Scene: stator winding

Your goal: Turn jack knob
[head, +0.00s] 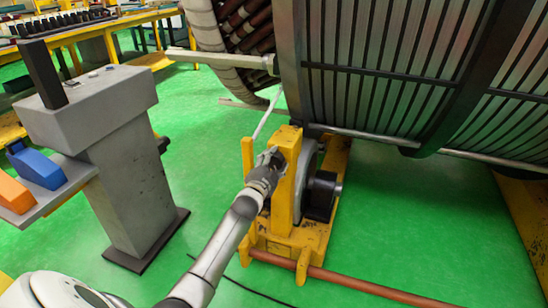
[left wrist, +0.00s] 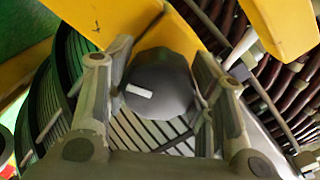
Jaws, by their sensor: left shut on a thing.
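The jack (head: 286,185) is a yellow stand on the floor under the big stator. Its knob (left wrist: 160,85) is dark grey and round with a white mark, and it shows in the left wrist view between my fingers. My left gripper (head: 271,158) reaches the upper left side of the jack in the head view. In the left wrist view my left gripper (left wrist: 157,98) has one finger on each side of the knob and is shut on it. In the head view the gripper hides the knob. My right gripper is not in view.
The large ribbed stator (head: 400,70) fills the upper right above the jack. A grey pedestal (head: 125,160) stands at the left, with a shelf holding a blue item (head: 36,165) and an orange item (head: 14,194). A brown pipe (head: 350,283) crosses low at the front. Green floor lies open between.

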